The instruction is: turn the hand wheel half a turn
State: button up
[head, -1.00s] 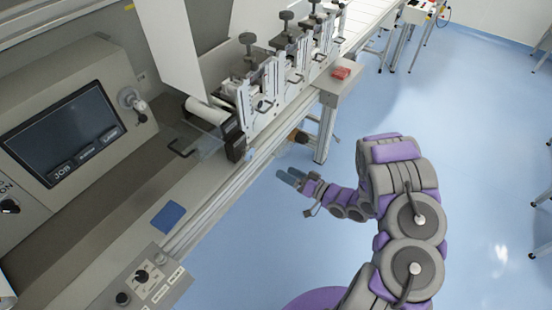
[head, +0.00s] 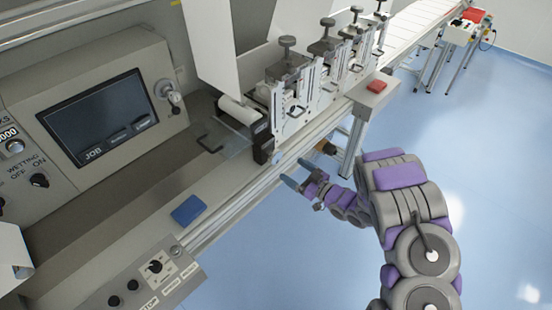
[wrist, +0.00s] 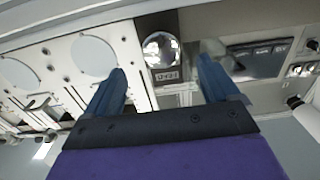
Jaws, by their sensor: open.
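A shiny round metal piece, which looks like the hand wheel (wrist: 160,47), shows in the wrist view on a dark housing with a small number counter (wrist: 166,75) below it. In the head view the dark housing (head: 263,143) stands at the machine's front edge; the wheel is too small to make out clearly there. My gripper (head: 297,172) is open and empty, just in front of the machine edge, lower right of the housing. In the wrist view my gripper (wrist: 160,65) has its two blue fingers on either side of the wheel in the picture, apart from it.
A control panel with a screen (head: 98,117) stands at the left. Clamped units with dark knobs (head: 287,62) line the machine behind the housing. The blue floor (head: 500,160) at right is clear.

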aim_at(278, 159)
jog(key=b+x, duration=0.1)
jog(key=x, duration=0.8)
jog(key=shift+w+a, duration=0.15)
jog(key=shift+a, duration=0.1)
jog(key=c, duration=1)
jog(key=shift+n+b, duration=0.4)
jog(key=shift+n, duration=0.3)
jog(key=o, duration=1)
